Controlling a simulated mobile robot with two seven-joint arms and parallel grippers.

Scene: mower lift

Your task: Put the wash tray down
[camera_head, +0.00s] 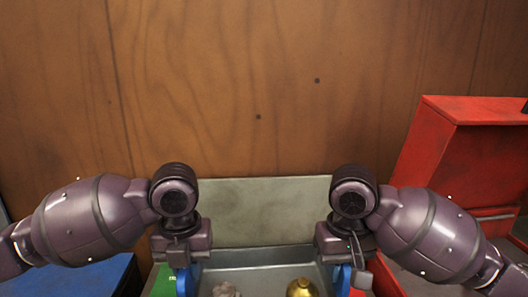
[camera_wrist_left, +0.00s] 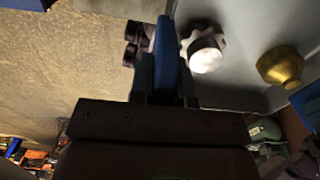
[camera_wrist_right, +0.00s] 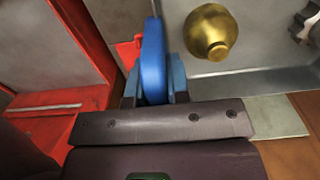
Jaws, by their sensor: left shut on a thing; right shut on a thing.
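The grey metal wash tray (camera_head: 268,257) is at the bottom centre of the head view, its near part cut off. A brass part (camera_head: 300,289) and a pale, knob-like part (camera_head: 226,290) lie in it. My left gripper (camera_head: 184,272) is shut on the tray's left blue handle (camera_wrist_left: 168,62). My right gripper (camera_head: 346,272) is shut on its right blue handle (camera_wrist_right: 153,58). The tray also shows in the right wrist view (camera_wrist_right: 262,82), with the brass part (camera_wrist_right: 210,32) beside the handle. What is under the tray is hidden.
A pale grey panel (camera_head: 262,210) stands behind the tray, before a wooden wall (camera_head: 220,80). A red cabinet (camera_head: 450,150) is close on the right. A blue surface (camera_head: 85,277) lies at lower left. Dark round parts (camera_wrist_left: 135,45) show beside the left handle.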

